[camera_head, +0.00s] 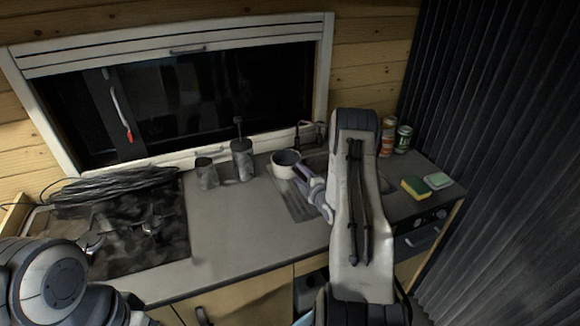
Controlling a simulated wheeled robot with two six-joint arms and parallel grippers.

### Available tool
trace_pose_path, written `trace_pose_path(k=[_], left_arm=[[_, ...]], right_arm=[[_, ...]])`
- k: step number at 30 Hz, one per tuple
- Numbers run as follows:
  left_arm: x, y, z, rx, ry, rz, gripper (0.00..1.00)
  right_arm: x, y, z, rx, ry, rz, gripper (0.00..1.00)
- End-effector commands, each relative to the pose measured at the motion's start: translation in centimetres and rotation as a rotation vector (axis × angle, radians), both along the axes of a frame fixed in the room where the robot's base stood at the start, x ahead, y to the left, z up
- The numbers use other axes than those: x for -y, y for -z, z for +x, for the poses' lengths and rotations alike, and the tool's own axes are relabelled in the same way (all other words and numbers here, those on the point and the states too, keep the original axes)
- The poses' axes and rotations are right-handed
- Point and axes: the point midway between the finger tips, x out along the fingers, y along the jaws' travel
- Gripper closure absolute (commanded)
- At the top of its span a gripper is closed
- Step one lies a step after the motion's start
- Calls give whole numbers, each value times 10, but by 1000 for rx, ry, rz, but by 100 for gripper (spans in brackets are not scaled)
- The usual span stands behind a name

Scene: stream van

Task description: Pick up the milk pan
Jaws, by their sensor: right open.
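The milk pan (286,171) is a small pale pan with a dark inside, standing upright on the grey counter right of the middle. No handle can be made out; the side by the gripper is partly covered. My right gripper (304,176) reaches in from the right and its fingers are open at the pan's right side, very close to it. Whether they touch it cannot be seen.
Dark canisters (242,160) stand left of the pan by the window. A hob (125,235) with a coil of cable (110,186) fills the left. Cans (403,139), a yellow-green sponge (414,188) and a pale green block (438,181) are at the right. The counter (225,235) is clear in front.

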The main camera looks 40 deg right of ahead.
Motion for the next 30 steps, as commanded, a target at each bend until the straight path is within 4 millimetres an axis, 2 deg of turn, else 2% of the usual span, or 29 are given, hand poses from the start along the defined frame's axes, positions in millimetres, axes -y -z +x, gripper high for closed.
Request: trace_pose_path(k=[6, 8, 9, 11, 12, 30], left_arm=[[0, 0, 0, 0, 0, 0, 50], [0, 0, 0, 0, 0, 0, 50], [0, 0, 0, 0, 0, 0, 50], [0, 0, 0, 0, 0, 0, 50], [0, 0, 0, 0, 0, 0, 50], [0, 0, 0, 0, 0, 0, 50]], right_arm=[[0, 1, 1, 0, 1, 1, 39], [0, 1, 1, 0, 0, 1, 58], [0, 1, 1, 0, 0, 1, 74], [0, 1, 1, 0, 0, 0, 97], [0, 1, 1, 0, 0, 1, 100], [0, 1, 1, -1, 0, 1, 100]])
